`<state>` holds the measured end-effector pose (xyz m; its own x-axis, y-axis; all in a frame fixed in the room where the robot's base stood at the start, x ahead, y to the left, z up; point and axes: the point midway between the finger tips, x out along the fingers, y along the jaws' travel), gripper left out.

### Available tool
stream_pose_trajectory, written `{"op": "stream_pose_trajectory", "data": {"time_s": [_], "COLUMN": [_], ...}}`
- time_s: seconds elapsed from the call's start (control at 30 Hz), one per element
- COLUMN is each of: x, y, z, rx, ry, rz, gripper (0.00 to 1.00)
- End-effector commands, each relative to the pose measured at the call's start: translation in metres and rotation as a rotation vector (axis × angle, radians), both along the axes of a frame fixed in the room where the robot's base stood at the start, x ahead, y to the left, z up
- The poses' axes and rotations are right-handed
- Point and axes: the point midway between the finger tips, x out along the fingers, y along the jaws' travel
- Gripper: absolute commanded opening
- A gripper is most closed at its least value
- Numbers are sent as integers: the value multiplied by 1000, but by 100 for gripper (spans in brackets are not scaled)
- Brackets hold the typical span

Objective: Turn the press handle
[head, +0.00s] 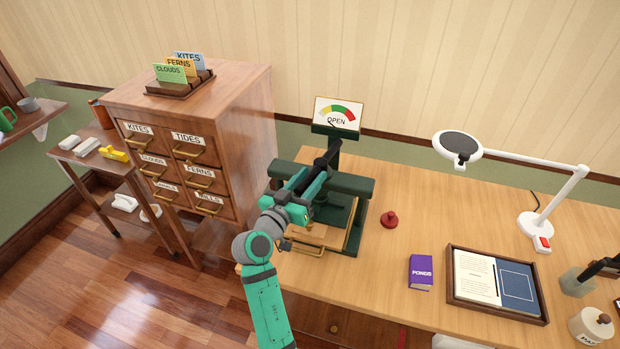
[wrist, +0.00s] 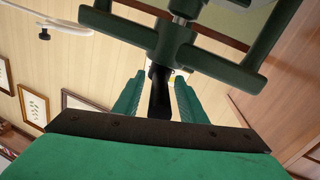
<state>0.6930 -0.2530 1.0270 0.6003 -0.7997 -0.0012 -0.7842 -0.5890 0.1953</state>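The press (head: 352,186) is a dark green frame with a wooden board in it, standing on the left part of the desk. My gripper (head: 322,166) reaches over the press from the front. In the wrist view, the black press handle (wrist: 160,92) lies between the two green fingers of my gripper (wrist: 160,80), with narrow gaps on both sides. The fingers look open around it, and contact is not clear. In the head view my arm partly hides the handle and press.
A card cabinet (head: 240,125) stands close to the left of the desk. On the desk are a red knobbed piece (head: 389,219), a purple book (head: 421,272), a framed tray (head: 455,301) and a white magnifier lamp (head: 566,190).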

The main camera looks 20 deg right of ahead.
Motion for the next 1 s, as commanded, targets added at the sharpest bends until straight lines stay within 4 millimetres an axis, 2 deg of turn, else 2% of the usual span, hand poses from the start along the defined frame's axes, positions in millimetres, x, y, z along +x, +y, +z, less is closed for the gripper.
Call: {"op": "stream_pose_trajectory", "data": {"time_s": [0.6,0.77,1.0], "x": [-57,-63,-64], "y": [76,85,86], "z": [-1,0,-1], "rx": [0,1,1], "ry": [2,1,1], "rz": [2,2,1], "gripper": [38,38,38]}}
